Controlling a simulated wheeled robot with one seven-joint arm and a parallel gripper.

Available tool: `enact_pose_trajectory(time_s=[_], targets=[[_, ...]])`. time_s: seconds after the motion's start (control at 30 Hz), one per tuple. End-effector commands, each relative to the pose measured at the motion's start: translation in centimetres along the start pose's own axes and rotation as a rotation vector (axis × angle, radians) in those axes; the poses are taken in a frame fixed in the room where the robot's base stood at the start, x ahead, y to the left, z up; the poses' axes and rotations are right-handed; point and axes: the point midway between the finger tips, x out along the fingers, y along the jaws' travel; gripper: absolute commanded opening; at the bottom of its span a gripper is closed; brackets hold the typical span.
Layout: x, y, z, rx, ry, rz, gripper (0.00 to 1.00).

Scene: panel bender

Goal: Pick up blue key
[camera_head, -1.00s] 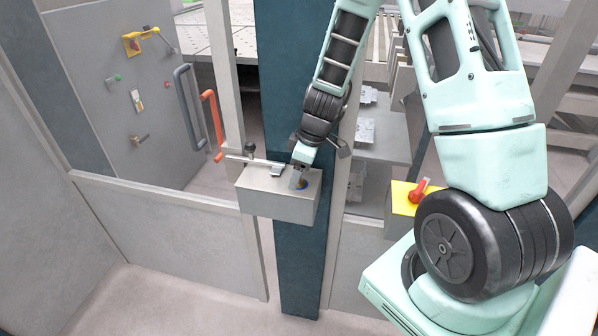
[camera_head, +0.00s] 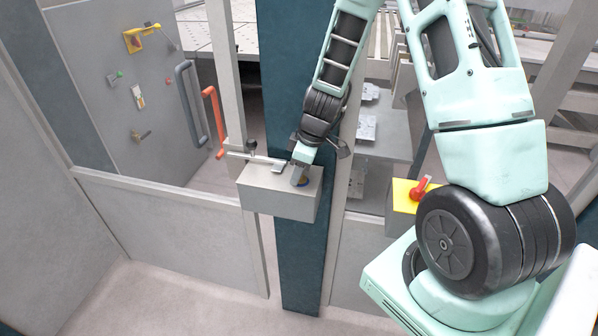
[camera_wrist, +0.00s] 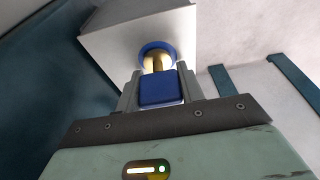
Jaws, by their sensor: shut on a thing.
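The blue key (camera_wrist: 160,89) shows in the wrist view as a blue square head between the two fingers of my gripper (camera_wrist: 158,88). My gripper is shut on it. Just beyond the head is a brass-coloured part inside a blue ring (camera_wrist: 157,54) on the face of a grey box. I cannot tell how far the key sits in the ring. In the head view my gripper (camera_head: 299,178) is at the top of the grey box (camera_head: 280,200), and the key is mostly hidden there; a bit of blue (camera_head: 303,183) shows beside the fingers.
The grey box is fixed to a dark teal post (camera_head: 299,260). A latch rod (camera_head: 255,158) lies along its top. An open panel door with an orange handle (camera_head: 213,118) is at the left.

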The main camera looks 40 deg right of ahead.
Motion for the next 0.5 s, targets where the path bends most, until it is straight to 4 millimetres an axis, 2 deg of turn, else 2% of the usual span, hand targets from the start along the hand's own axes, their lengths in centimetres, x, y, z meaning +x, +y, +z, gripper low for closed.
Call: enact_pose_trajectory(time_s=[0.27, 0.5], targets=[[-2.8, 0.0, -0.9, -0.004, 0.002, 0.003, 0.15], [-6.5, 0.0, -1.9, -0.003, 0.003, 0.004, 0.15]])
